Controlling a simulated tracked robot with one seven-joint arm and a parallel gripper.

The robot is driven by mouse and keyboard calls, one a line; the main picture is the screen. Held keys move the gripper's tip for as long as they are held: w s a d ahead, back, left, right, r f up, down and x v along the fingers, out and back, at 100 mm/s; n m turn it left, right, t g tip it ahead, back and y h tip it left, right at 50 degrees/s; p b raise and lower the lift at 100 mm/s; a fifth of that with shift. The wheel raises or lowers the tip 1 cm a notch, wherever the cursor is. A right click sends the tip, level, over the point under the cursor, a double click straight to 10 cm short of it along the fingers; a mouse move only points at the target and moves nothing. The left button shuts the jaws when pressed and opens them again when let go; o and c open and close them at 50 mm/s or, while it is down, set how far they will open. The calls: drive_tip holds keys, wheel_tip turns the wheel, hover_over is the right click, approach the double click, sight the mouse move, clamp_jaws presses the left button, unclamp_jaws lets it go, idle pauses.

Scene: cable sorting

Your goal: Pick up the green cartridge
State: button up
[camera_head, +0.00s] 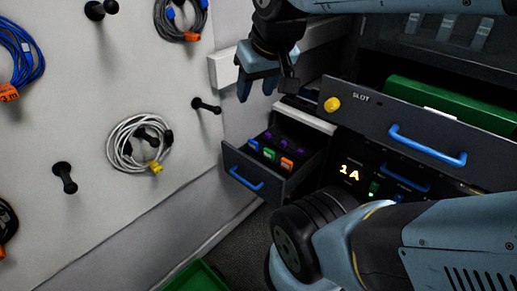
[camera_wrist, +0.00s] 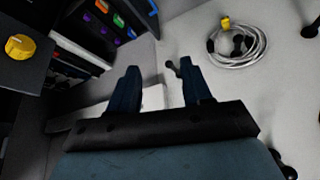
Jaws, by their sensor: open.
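The green cartridge (camera_head: 269,155) stands in a small open drawer (camera_head: 246,181), between a blue cartridge (camera_head: 254,145) and an orange cartridge (camera_head: 287,163). The green cartridge also shows near the top of the wrist view (camera_wrist: 118,21). My gripper (camera_head: 257,90) is open and empty, above and apart from the drawer, near the wall. In the wrist view, its two fingers (camera_wrist: 160,70) are spread with nothing between them. Purple pieces (camera_head: 283,143) sit behind the coloured cartridges in the same drawer.
A panel reading 1A (camera_head: 349,173) is below. Pegs and coiled cables, one white (camera_head: 122,141), hang on the left wall. A green bin (camera_head: 195,278) is at bottom.

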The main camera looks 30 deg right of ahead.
drive_tip(key=w+d+f+n+g, duration=0.1)
drive_tip(key=w+d+f, duration=0.1)
drive_tip(key=w, duration=0.3)
drive_tip(key=w+d+f, duration=0.2)
drive_tip(key=w+f, duration=0.1)
drive_tip(key=w, duration=0.3)
drive_tip(key=n+g, duration=0.3)
hover_over(269, 150)
drive_tip(key=s, duration=0.2)
wheel_tip(269, 150, down, 26)
drive_tip(key=f, duration=0.1)
drive_tip(key=shift+y, duration=0.3)
drive_tip(key=f, duration=0.3)
drive_tip(key=w+f, duration=0.1)
drive_tip(key=f, duration=0.2)
drive_tip(key=shift+w+d+f, duration=0.2)
drive_tip(key=shift+f, duration=0.15)
drive_tip(key=shift+w+a+f, duration=0.1)
drive_tip(key=shift+f, duration=1.3)
drive_tip(key=shift+w+a+f, duration=0.1)
drive_tip(key=shift+f, duration=1.25)
clamp_jaws()
